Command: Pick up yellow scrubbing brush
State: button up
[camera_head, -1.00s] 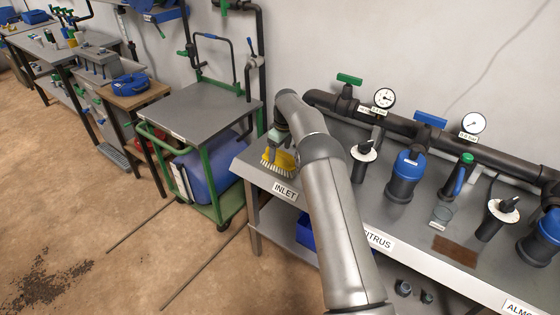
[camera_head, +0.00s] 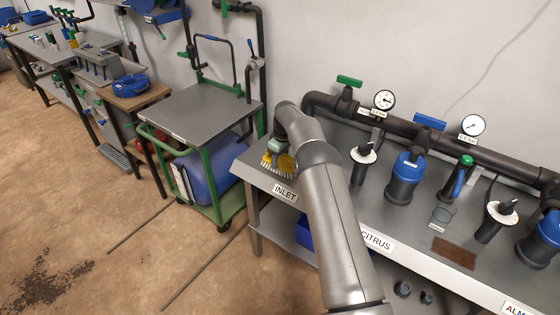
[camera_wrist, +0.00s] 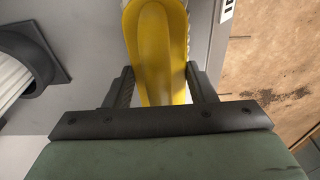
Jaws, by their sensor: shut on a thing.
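The yellow scrubbing brush (camera_head: 284,163) is at the left end of the grey bench, near the INLET label, with pale bristles pointing down. My gripper (camera_head: 275,152) is over it, partly hidden by my arm. In the wrist view, the yellow handle of the brush (camera_wrist: 157,40) lies between the two dark fingers of my gripper (camera_wrist: 160,84), which are shut on it. I cannot tell whether the bristles touch the bench top.
The bench (camera_head: 338,179) carries a black pipe manifold with gauges along the wall. Blue-capped filters (camera_head: 404,178) stand right of my arm. A green-framed cart (camera_head: 200,110) with a grey top is left of the bench. Bare floor lies in front.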

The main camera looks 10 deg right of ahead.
jog(key=shift+r, duration=0.45)
jog(key=r, duration=0.3)
jog(key=shift+s+d+b, duration=0.15)
jog(key=shift+s+b, duration=0.05)
jog(key=shift+b, duration=0.1)
jog(key=s+r, duration=0.1)
jog(key=s+d+r+b, duration=0.1)
jog(key=r, duration=0.1)
jog(key=s+r, duration=0.1)
jog(key=shift+s+d+r, duration=0.25)
jog(key=shift+s+d, duration=0.05)
jog(key=s+d+r+b, duration=0.2)
jog(key=s+d+r, duration=0.1)
jog(key=s, duration=0.6)
jog(key=shift+d+r, duration=0.4)
jog(key=shift+r, duration=0.4)
jog(key=shift+w, duration=0.1)
